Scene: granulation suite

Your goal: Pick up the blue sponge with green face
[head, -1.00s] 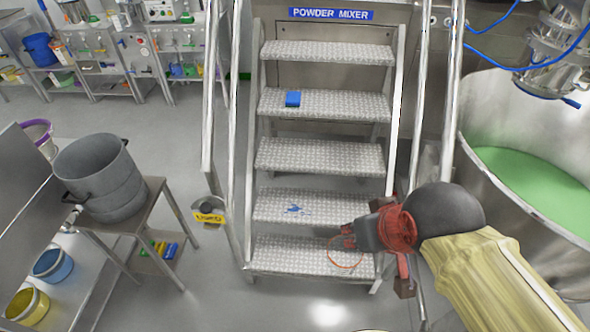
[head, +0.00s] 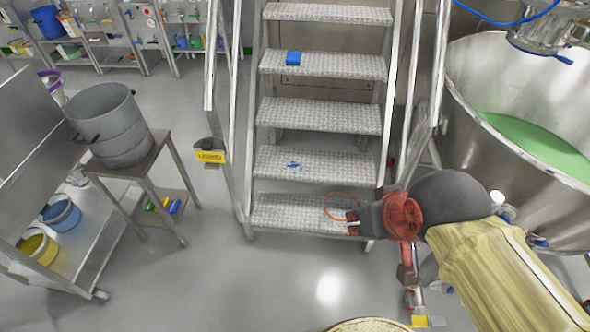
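Metal stairs (head: 318,113) have handrails on both sides. An orange loop (head: 327,198) and a blue mark (head: 293,166) show on lower steps. A grey pot (head: 108,125) stands on a side table at left; a large steel vessel (head: 470,75) is at right. Floor before the stairs is clear.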

